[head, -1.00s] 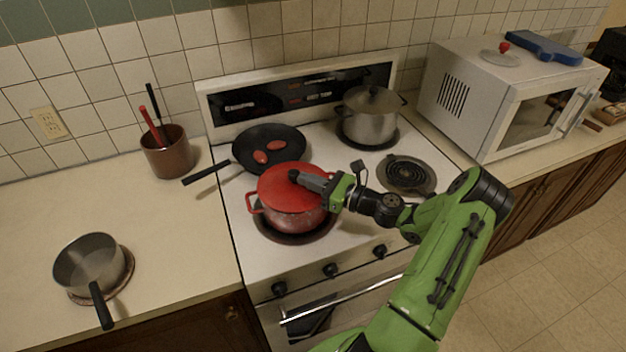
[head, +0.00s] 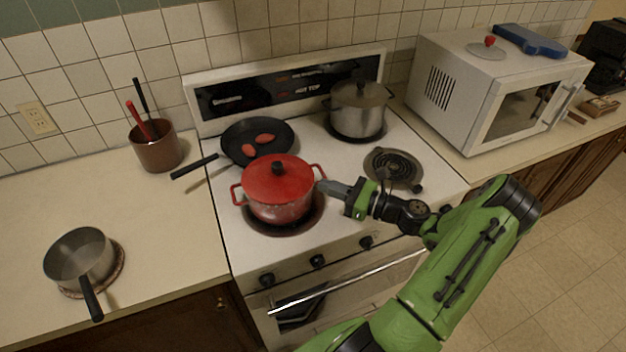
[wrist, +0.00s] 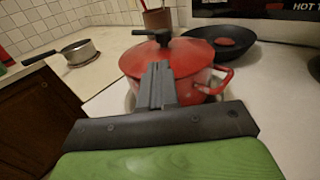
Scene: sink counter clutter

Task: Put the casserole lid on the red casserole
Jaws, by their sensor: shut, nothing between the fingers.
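The red casserole (head: 281,208) stands on the front left burner of the stove. The red casserole lid (head: 262,184) with its black knob (head: 278,168) lies on top of the casserole and covers its opening; it looks level. My gripper (head: 326,187) is shut and empty, just right of the casserole near its right handle. In the wrist view the closed fingers (wrist: 158,85) point at the casserole (wrist: 200,90), and the lid (wrist: 185,58) shows on it beyond the fingertips. The fingers hide part of the pot's front.
A black pan (head: 257,142) with two reddish oval items is behind the casserole, and a steel pot (head: 357,112) is at the back right. A saucepan (head: 80,258) and a brown utensil crock (head: 156,150) stand on the left counter. A microwave (head: 490,95) is right.

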